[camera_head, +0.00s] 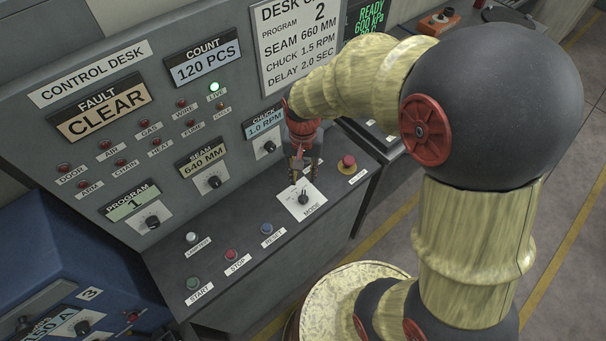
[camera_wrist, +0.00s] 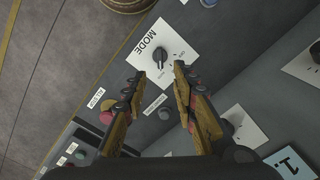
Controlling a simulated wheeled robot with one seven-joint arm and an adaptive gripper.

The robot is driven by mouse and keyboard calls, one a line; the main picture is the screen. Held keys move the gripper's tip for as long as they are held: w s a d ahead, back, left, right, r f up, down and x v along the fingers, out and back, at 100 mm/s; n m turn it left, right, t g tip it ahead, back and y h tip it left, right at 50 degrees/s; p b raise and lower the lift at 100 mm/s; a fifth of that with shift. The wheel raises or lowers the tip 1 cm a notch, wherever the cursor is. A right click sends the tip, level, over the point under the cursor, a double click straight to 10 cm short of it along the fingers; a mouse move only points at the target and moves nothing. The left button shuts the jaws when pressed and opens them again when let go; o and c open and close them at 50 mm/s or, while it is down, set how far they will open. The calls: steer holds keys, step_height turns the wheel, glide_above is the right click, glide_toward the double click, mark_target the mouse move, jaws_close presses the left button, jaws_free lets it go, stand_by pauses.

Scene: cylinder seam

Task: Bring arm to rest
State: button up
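My gripper (camera_head: 304,168) hangs over the sloping front panel of the control desk (camera_head: 150,262), just above the mode knob (camera_head: 303,198). The knob is small and dark, on a white plate marked MODE. In the wrist view, my gripper (camera_wrist: 160,71) has its two fingers apart with nothing between them. There the mode knob (camera_wrist: 160,56) shows just beyond the fingertips, and a gap to them is visible. My yellow-sleeved arm (camera_head: 470,240) reaches in from the right and is bent at a large dark joint.
A red mushroom button (camera_head: 347,162) stands right of the knob. START (camera_head: 191,283), STOP (camera_head: 231,255) and RESET (camera_head: 266,228) buttons lie left of it. The upright panel behind carries the chuck knob (camera_head: 269,147). A blue machine (camera_head: 75,265) is at lower left. Open floor lies at right.

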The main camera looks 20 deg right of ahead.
stand_by(0.4)
steer(key=s+r+n+t+b, duration=0.5)
steer(key=s+r+b, duration=0.2)
steer(key=s+r, duration=0.6)
steer(key=shift+s+n+t+b, duration=0.3)
steer(key=shift+s+b, duration=0.05)
steer(key=shift+d, duration=0.1)
stand_by(0.9)
